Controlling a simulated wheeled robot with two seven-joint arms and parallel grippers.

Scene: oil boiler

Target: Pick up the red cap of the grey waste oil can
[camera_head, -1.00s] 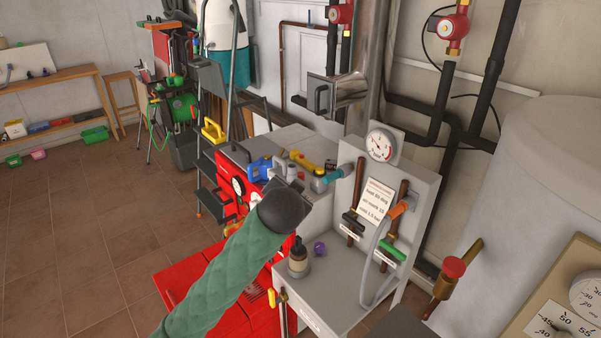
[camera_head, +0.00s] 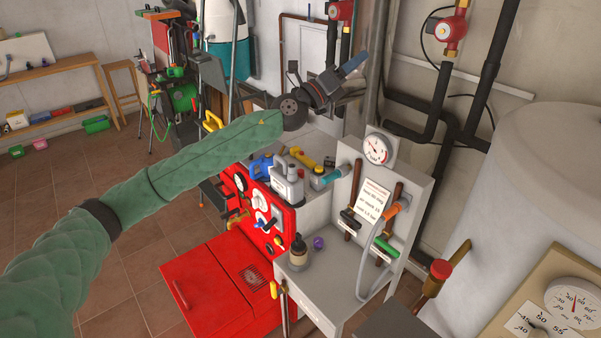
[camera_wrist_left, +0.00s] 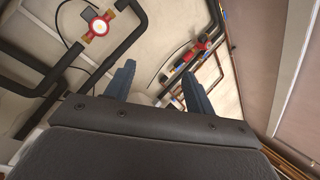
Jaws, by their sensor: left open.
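The grey can (camera_head: 288,188) stands on top of the red boiler, beside a blue can (camera_head: 262,167). Its red cap is too small to make out clearly. My left gripper (camera_head: 347,74) is raised above and behind the cans, to their right in the head view, with nothing between its fingers. In the left wrist view the two blue fingers (camera_wrist_left: 158,78) are apart and empty, facing the wall and pipes; the can is not in that view. My right gripper is not in view.
Yellow containers (camera_head: 303,157) stand close behind the grey can. A grey panel with a gauge (camera_head: 378,149) rises to the right. A dark-capped bottle (camera_head: 299,253) and a purple item (camera_head: 318,243) are on the lower ledge. Pipes and a red pump (camera_head: 452,30) line the wall.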

